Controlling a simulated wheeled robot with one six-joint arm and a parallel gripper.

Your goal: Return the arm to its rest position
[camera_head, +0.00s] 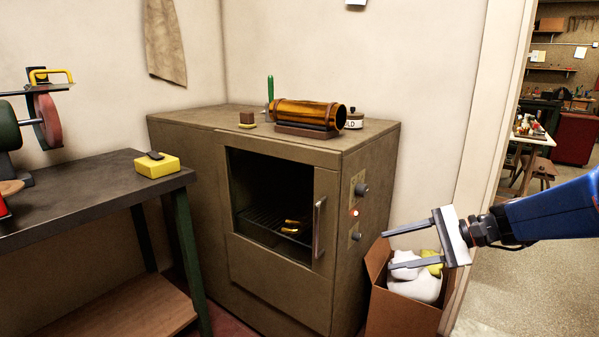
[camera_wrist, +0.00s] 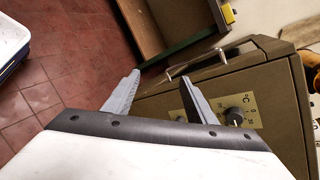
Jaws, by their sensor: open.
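My gripper (camera_head: 400,245) is open and empty at the right of the head view. It is held in the air in front of the oven's right side, above a cardboard box. My blue arm reaches in from the right edge. In the wrist view my gripper (camera_wrist: 160,88) shows two spread fingers with nothing between them. The oven's side panel with a knob (camera_wrist: 236,116) and the door handle (camera_wrist: 196,64) lie beyond the fingers.
The brown oven (camera_head: 275,285) has a lit red lamp and brass-coloured pieces (camera_head: 291,226) on its rack. A brass cylinder (camera_head: 309,113) lies on top. The cardboard box (camera_head: 398,318) holds white and yellow cloths. A dark bench (camera_head: 90,195) stands left. A doorway opens at right.

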